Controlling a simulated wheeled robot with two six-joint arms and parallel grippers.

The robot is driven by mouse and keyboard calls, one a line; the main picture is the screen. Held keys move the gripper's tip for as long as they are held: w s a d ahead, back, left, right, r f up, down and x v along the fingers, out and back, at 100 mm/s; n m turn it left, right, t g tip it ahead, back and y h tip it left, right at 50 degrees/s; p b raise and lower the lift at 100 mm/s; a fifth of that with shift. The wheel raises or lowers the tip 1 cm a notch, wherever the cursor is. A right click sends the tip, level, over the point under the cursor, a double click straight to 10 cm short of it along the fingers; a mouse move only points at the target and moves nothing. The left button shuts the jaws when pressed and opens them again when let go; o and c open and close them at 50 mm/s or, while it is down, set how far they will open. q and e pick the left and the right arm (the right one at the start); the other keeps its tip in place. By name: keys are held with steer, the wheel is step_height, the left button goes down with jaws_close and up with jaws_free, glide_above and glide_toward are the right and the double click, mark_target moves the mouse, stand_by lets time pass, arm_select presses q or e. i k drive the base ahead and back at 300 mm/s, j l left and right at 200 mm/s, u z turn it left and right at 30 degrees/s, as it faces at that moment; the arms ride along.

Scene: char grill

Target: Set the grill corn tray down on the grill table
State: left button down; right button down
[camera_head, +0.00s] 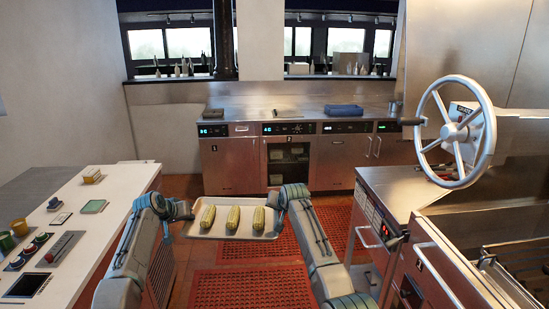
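A pale tray (233,234) holds 3 ears of corn (233,217) lying in a row. It hangs level in the middle of the view, above the red floor mats, between my two grippers. My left gripper (187,212) is at the tray's left end. My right gripper (274,203) is at its right end. Both look closed on the tray's ends, though the fingertips are small and partly hidden. The steel grill table (400,188) stands at the right, apart from the tray.
A large handwheel (462,133) rises over the grill at the right. Grill grates (525,262) show at the lower right. A white counter (100,235) with small bowls and boxes is at the left. A steel counter (270,115) runs along the back.

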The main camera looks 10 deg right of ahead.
mark_target(406, 189)
steer(key=i, duration=3.1)
steer(key=i+z, duration=0.3)
steer(key=i+j+z, duration=0.1)
steer(key=z, duration=0.2)
steer(key=i+z, duration=0.1)
steer(key=z, duration=2.05)
